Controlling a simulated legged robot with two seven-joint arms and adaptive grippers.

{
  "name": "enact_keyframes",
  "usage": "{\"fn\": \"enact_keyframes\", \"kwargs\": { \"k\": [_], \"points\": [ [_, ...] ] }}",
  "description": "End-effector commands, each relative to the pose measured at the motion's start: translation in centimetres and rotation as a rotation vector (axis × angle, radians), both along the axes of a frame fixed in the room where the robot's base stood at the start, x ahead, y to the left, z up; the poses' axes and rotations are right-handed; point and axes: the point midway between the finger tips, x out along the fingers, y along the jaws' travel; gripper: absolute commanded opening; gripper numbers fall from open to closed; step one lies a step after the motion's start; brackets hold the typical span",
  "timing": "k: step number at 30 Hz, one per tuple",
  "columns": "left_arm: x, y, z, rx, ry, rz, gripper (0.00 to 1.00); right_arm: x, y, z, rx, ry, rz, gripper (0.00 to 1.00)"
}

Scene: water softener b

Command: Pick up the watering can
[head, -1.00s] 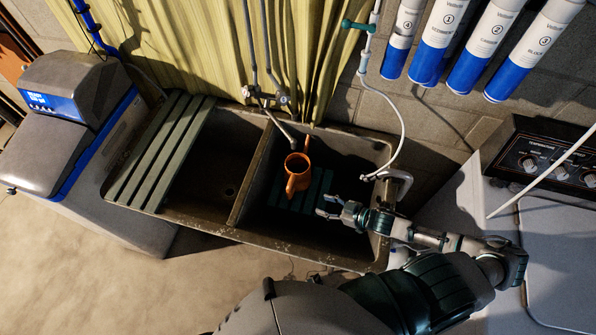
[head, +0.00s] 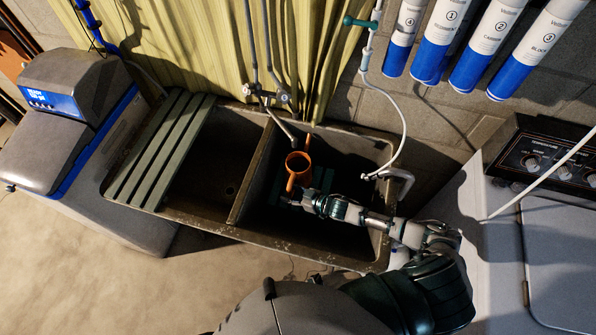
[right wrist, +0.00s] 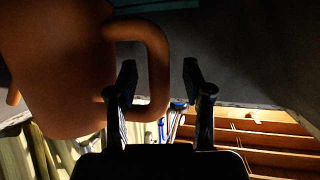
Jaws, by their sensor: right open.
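The orange watering can (head: 297,163) stands upright in the right basin of the sink, on a green slatted piece (head: 323,180). My right gripper (head: 291,200) is down in that basin, at the near side of the can. In the right wrist view the can's body (right wrist: 55,65) fills the left, and its looped handle (right wrist: 158,55) reaches toward the fingers. My right gripper (right wrist: 159,75) is open there, with the handle's outer bar showing between its two fingers. I cannot tell whether a finger touches it. My left gripper is not in view.
The sink (head: 190,222) has a divider (head: 252,175) left of the can and raised rims. A faucet (head: 283,125) hangs close behind the can. A white hose (head: 402,125) and a pale bent pipe (head: 403,183) are at the right rim. The left basin looks empty.

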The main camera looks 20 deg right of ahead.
Motion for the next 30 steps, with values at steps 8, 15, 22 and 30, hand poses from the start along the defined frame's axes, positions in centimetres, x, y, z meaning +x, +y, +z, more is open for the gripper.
{"fn": "enact_keyframes", "kwargs": {
  "k": [8, 15, 22, 30],
  "points": [
    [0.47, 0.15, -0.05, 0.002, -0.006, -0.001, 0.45, 0.73, 0.63, -0.45, -0.001, -0.001, 0.000, 0.51],
    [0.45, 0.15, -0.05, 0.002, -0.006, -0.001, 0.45, 0.73, 0.61, -0.45, -0.001, -0.001, 0.000, 0.08],
    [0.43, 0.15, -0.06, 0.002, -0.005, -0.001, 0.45, 0.78, 0.62, -0.37, -0.001, -0.002, 0.001, 0.00],
    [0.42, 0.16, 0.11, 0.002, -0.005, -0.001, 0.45, 0.79, 0.60, 0.38, -0.001, -0.003, 0.001, 0.00]
  ]
}}
